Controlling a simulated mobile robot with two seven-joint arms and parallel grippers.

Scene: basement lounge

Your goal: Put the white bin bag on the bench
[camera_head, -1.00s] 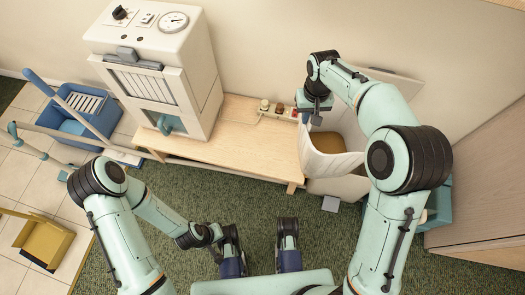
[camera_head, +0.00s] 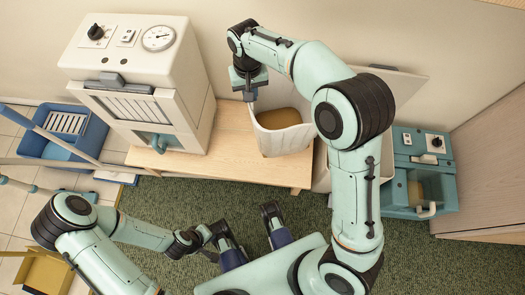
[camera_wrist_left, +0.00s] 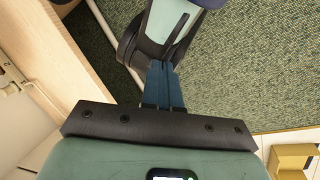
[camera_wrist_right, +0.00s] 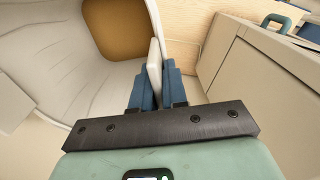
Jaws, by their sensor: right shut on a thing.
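The white bin bag (camera_head: 300,138), open at the top with something brown inside, is over the right end of the wooden bench (camera_head: 232,166). Whether it rests on the bench or hangs just above is hard to tell. My right gripper (camera_head: 248,88) is shut on the bag's left rim. In the right wrist view, the rim stands between the blue fingers (camera_wrist_right: 157,82), with the bag (camera_wrist_right: 50,70) spreading to the left. My left gripper (camera_wrist_left: 162,75) is shut and empty, low over the green carpet, away from the bag.
A white machine with a gauge (camera_head: 140,65) stands on the bench left of the bag. A pale bin (camera_head: 322,178) stands right of the bench, partly hidden by my right arm. A teal machine (camera_head: 410,150) is farther right. A blue bucket (camera_head: 50,150) is at left.

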